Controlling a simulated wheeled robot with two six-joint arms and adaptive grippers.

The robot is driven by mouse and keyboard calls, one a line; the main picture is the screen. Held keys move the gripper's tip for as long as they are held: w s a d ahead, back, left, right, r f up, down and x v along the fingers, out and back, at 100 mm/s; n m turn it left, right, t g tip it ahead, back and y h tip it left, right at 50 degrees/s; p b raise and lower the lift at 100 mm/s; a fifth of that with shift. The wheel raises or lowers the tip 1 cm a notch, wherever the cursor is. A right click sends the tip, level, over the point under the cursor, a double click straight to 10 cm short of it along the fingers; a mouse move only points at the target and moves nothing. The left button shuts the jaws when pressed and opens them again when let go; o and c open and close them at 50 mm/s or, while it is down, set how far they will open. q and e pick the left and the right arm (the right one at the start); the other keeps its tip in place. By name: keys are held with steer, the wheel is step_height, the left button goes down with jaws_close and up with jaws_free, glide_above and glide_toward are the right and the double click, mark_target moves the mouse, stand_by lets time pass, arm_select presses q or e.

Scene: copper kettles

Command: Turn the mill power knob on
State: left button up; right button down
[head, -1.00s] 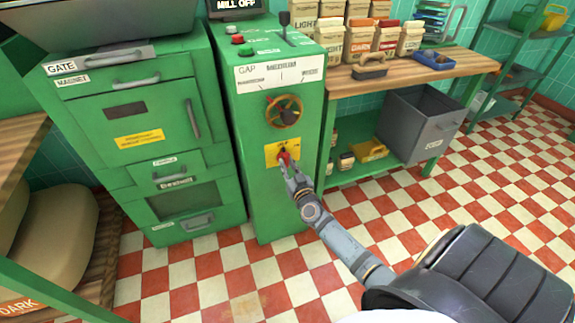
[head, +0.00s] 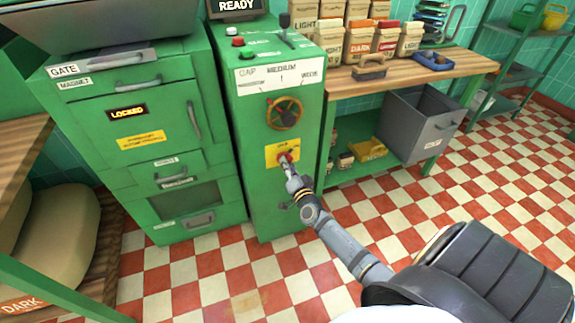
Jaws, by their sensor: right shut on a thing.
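The mill power knob (head: 284,157) is red and sits on a yellow plate (head: 271,154) low on the front of the green mill cabinet (head: 252,190). My right gripper (head: 288,167) is at the knob and shut on it, covering part of it. The small display (head: 236,6) on top of the mill reads READY. The dark panel (head: 128,113) on the green cabinet to the left is lit and reads LOCKED. My left gripper is not in view.
A brass handwheel (head: 285,113) is above the knob plate. A wooden bench (head: 400,72) with paper bags and a grey bin (head: 424,122) stand to the right. Sacks (head: 62,232) lie at the left. The checkered floor in front is clear.

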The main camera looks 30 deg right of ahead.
steer(key=shift+m, duration=1.5)
steer(key=c, duration=1.2)
jaws_free()
steer(key=shift+s, duration=0.1)
steer(key=v, duration=1.2)
steer(key=shift+a, duration=0.1)
